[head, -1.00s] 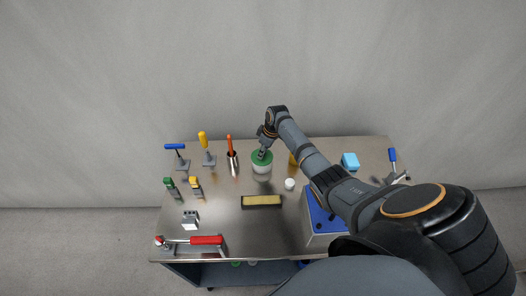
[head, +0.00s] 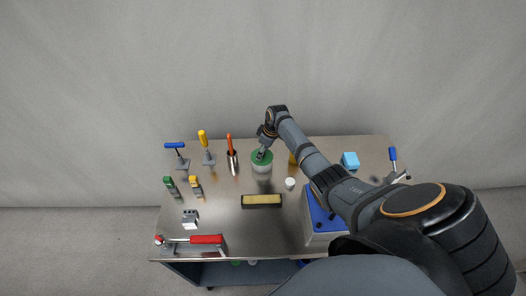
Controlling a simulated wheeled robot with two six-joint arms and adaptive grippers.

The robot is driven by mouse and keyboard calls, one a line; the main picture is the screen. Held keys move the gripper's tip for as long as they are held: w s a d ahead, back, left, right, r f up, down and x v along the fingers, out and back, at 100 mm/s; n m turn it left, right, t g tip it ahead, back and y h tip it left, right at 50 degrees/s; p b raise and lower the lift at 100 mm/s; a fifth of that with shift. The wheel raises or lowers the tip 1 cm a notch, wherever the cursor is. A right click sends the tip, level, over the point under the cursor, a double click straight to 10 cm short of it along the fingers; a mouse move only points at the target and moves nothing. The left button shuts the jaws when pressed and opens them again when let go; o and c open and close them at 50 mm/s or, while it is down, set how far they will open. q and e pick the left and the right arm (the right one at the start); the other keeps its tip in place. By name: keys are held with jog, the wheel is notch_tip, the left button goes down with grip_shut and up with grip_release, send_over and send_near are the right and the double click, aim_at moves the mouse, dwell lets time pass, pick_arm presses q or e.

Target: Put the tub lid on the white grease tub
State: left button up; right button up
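The white grease tub (head: 262,168) stands upright near the back middle of the table. The green tub lid (head: 257,158) is on top of the tub's mouth; whether it is fully seated is too small to tell. My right gripper (head: 262,154) points down at the lid's middle, with its fingertips at the lid. Its fingers are small and partly dark, so whether they are closed on the lid cannot be made out. My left gripper is not in view.
The steel table (head: 225,220) holds a yellow-topped block (head: 262,200), a small white cap (head: 290,183), a blue-topped box (head: 325,222), a light blue block (head: 350,160) and a red-handled clamp (head: 205,240). Several coloured-handled tools stand at the left. The table's front middle is clear.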

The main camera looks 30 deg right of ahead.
jog(key=shift+d+r, duration=0.1)
jog(key=shift+r, duration=0.25)
jog(key=v, duration=1.1)
jog(key=shift+s, duration=0.2)
dwell(0.5)
